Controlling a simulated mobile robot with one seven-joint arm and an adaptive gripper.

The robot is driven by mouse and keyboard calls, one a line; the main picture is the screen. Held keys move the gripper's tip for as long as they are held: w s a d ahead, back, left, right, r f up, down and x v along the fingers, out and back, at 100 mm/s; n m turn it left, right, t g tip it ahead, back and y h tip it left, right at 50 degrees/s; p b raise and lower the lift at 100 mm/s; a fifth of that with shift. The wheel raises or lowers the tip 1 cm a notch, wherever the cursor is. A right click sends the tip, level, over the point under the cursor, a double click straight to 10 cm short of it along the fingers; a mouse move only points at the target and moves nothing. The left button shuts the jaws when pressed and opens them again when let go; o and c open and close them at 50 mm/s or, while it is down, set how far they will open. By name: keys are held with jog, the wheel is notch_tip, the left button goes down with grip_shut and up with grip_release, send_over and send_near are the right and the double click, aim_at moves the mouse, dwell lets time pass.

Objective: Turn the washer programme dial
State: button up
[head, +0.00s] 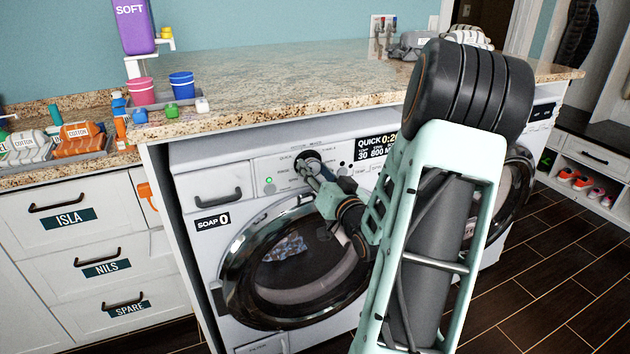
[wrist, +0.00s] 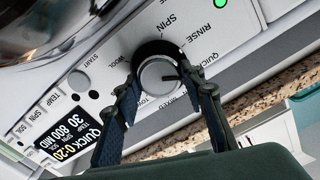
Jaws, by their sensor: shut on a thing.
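The washer (head: 213,178) is white with a round dark-rimmed door, shut. Its programme dial (wrist: 158,77) is a round silver knob in a black ring on the control panel. My gripper (head: 313,172) reaches it from the front right, and its two fingers are shut on the dial, one on each side in the wrist view. The dial's dark mark points right, towards the right finger, which hides the label there. SPIN, RINSE, WOOL and MIXED show around the ring. The display (wrist: 80,146) reads QUICK 0:20, 30, 800, MID; it also shows in the head view (head: 377,147).
A granite counter (head: 290,75) runs just above the panel. Pink and blue cups (head: 181,85) and a purple SOFT bottle (head: 133,25) stand at its left. A second machine (head: 515,185) is to the right, partly behind my arm. A green light (wrist: 220,4) is lit.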

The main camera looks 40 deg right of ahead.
jog(key=n+b, duration=0.1)
jog(key=b, duration=0.1)
jog(key=n+b, duration=0.4)
jog(key=shift+a+f, duration=0.1)
jog(key=shift+f, duration=0.15)
jog(key=shift+r+n+b, duration=0.15)
jog(key=shift+n+b, duration=1.2)
jog(key=shift+n, duration=0.25)
jog(key=shift+r, duration=0.1)
jog(key=o, duration=1.2)
jog(key=shift+c, duration=0.2)
jog(key=v, duration=1.2)
